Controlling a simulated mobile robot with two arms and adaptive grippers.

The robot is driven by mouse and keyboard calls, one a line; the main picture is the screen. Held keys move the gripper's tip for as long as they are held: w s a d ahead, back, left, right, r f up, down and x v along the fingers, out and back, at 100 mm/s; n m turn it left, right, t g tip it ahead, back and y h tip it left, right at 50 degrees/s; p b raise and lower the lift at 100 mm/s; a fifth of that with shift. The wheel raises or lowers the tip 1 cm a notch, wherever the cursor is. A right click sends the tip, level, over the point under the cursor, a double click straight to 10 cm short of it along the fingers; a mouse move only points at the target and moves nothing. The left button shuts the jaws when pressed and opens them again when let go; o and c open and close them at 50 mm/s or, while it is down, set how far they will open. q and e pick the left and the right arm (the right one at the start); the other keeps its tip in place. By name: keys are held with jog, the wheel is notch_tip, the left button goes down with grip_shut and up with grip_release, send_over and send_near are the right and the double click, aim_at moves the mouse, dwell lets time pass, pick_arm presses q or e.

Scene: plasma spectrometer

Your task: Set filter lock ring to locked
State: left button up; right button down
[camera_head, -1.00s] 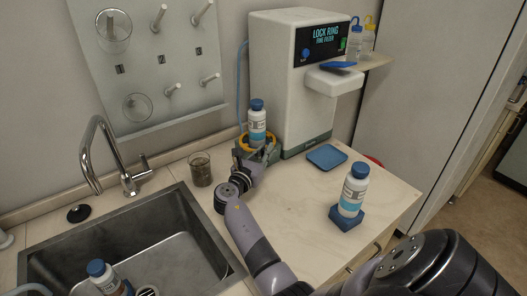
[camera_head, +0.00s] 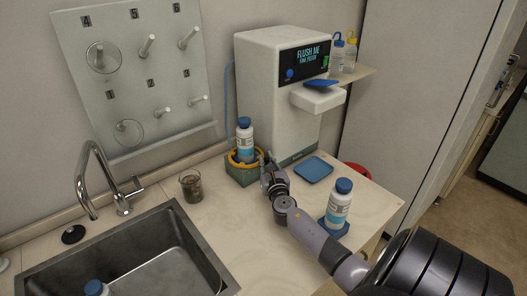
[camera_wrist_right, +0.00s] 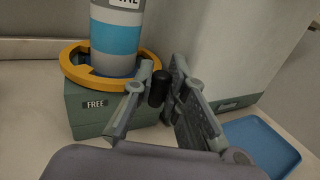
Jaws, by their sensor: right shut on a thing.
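The yellow lock ring (camera_head: 233,157) lies around the foot of a white and blue bottle (camera_head: 244,140) on a green block (camera_head: 240,176). In the right wrist view the ring (camera_wrist_right: 68,62) and the block's FREE label (camera_wrist_right: 95,104) show clearly. A short black handle (camera_wrist_right: 160,88) stands at the ring's right side, between my right gripper's fingers. Its join to the ring is hidden by a finger. My right gripper (camera_wrist_right: 163,73), shut on the handle, is also beside the block in the head view (camera_head: 266,167). My left gripper is out of view.
The white machine (camera_head: 265,90) stands behind the block, its screen reading FLUSH ME. A blue tray (camera_head: 313,169) and a second bottle (camera_head: 339,205) on a blue stand are to the right. A glass beaker (camera_head: 192,187) and the sink (camera_head: 130,250) are to the left.

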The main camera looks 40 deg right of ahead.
jog(key=shift+w+d+r, duration=0.1)
jog(key=shift+d, duration=0.4)
jog(key=c, duration=1.6)
grip_release()
jog(key=shift+a, duration=0.1)
